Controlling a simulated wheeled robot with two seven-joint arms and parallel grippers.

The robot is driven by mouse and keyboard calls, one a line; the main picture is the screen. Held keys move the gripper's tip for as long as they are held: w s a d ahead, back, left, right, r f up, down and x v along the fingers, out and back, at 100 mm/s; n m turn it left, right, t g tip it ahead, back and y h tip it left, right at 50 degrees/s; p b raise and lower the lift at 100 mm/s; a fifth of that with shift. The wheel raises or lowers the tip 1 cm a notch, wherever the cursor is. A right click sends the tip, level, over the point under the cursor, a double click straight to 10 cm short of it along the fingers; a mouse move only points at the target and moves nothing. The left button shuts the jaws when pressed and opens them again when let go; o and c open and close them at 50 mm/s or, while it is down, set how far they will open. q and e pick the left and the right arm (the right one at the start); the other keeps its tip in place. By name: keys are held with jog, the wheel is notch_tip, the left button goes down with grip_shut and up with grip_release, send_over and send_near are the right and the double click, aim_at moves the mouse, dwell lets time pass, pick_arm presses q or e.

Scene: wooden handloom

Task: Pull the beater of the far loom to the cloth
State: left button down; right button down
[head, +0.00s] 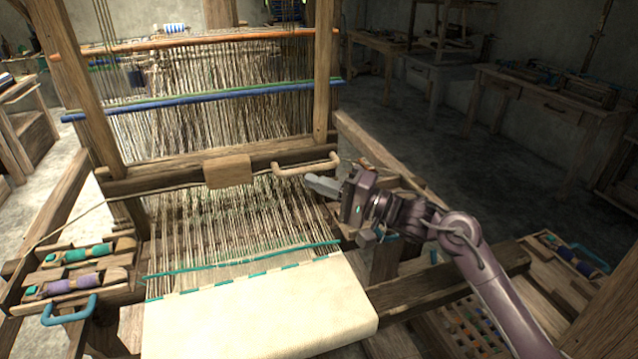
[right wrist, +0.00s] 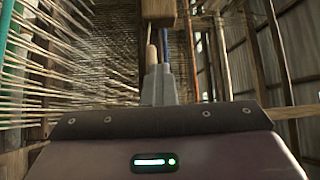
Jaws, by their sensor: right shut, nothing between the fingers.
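The loom's beater (head: 130,183) is a dark wooden beam across the warp, with a block (head: 228,171) at its middle and a pale wooden handle (head: 305,168) toward its right end. The cream cloth (head: 260,312) lies in front, with a teal-dashed edge; a stretch of bare warp separates it from the beater. My right gripper (head: 318,186) is shut and empty, just below and in front of the handle's right part. The right wrist view shows its closed grey fingers (right wrist: 158,85) pointing toward a pale wooden piece; contact cannot be told. My left gripper is not in view.
Warp threads (head: 230,215) run left of my right gripper. A blue bar (head: 210,101) crosses the warp behind the beater. Upright posts (head: 324,75) frame the loom. A tray with teal and purple bobbins (head: 72,285) sits at left. Dark floor lies open at right.

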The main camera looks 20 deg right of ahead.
jog(key=c, duration=2.2)
grip_release()
jog(key=c, duration=1.4)
grip_release()
jog(key=b+v, duration=0.1)
jog(key=v, duration=0.6)
jog(key=shift+s+d+b, duration=0.25)
jog(key=shift+d+b, duration=0.05)
jog(key=shift+f, duration=0.1)
